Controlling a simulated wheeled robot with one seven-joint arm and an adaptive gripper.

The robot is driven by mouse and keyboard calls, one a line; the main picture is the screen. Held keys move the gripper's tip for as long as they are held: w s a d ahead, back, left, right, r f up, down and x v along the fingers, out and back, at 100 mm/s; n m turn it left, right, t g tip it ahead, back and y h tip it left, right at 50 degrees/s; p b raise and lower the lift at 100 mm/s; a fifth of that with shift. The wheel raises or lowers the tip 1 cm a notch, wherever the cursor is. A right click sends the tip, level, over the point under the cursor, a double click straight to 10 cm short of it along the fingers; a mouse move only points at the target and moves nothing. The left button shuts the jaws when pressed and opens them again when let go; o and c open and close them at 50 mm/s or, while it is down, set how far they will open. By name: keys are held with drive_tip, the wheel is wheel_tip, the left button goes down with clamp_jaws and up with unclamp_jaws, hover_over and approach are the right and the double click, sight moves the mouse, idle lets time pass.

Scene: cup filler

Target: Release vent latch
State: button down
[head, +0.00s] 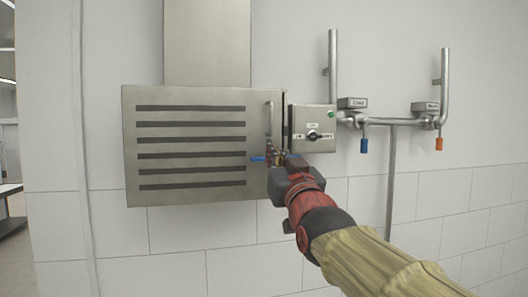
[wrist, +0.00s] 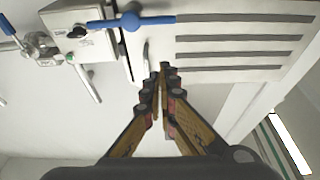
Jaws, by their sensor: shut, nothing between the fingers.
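The vent box (head: 190,194) is a grey metal cabinet on the wall with several dark horizontal slots. A blue latch lever (head: 258,158) lies about level at its lower right edge; my gripper partly hides it. In the wrist view the blue latch lever (wrist: 150,20) shows a round hub and lies across the panel. A grey bar handle (head: 269,117) stands upright above the latch. My gripper (head: 281,154) is at the right end of the latch. In the wrist view my gripper (wrist: 162,68) is shut and empty, its tips apart from the lever in the picture; depth is unclear.
A control box (head: 313,143) with a dark knob and green light sits close to the right of the vent. Pipes (head: 390,121) with a blue valve handle (head: 364,145) and an orange valve handle (head: 439,144) run farther right. The wall below the vent is clear.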

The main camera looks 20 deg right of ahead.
drive_tip(key=p+x, duration=0.4)
drive_tip(key=x, duration=0.6)
wheel_tip(320, 180, down, 4)
drive_tip(key=shift+s+r, duration=0.1)
drive_tip(key=shift+s, duration=0.1)
